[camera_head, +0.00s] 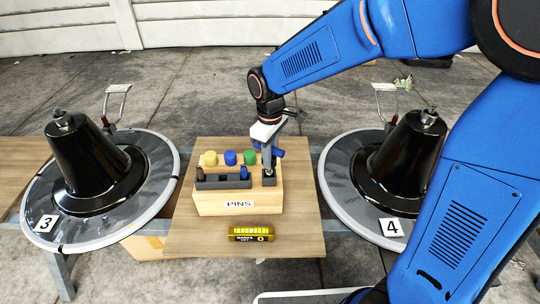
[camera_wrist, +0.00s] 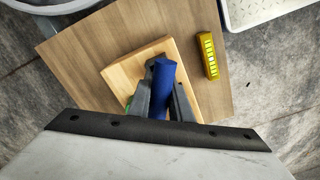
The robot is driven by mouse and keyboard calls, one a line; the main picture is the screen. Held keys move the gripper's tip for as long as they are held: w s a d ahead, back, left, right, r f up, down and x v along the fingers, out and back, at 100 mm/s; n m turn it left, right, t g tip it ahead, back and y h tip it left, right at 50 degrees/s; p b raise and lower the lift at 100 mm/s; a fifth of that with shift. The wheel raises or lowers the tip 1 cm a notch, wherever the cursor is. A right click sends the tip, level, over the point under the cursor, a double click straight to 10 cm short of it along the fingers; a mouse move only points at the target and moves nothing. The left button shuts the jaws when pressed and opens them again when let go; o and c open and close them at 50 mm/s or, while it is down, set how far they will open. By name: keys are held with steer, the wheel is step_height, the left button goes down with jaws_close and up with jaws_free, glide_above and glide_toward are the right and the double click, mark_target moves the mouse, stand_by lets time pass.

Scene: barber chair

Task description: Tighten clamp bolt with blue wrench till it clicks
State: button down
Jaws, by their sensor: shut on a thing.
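My gripper (camera_head: 269,157) is over the right part of a wooden block marked PINS. It is shut on a blue cylindrical handle (camera_head: 281,153), which I take to be the blue wrench. In the wrist view the blue handle (camera_wrist: 161,84) lies between the dark fingers of my gripper (camera_wrist: 162,98). Two black cone-shaped chair bases stand left (camera_head: 88,165) and right (camera_head: 405,160), with metal fittings (camera_head: 62,121) (camera_head: 428,117) on top. I cannot tell which part is the clamp bolt.
The PINS block (camera_head: 215,204) holds yellow, blue and green round caps and a dark rack (camera_head: 223,182). It stands on a wooden table (camera_head: 300,232). A yellow-black box (camera_head: 251,233) lies in front.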

steer(key=shift+f, duration=0.35)
stand_by(0.3)
steer(key=c, duration=1.5)
jaws_free()
steer(key=shift+c, duration=0.2)
steer(key=shift+r, duration=0.1)
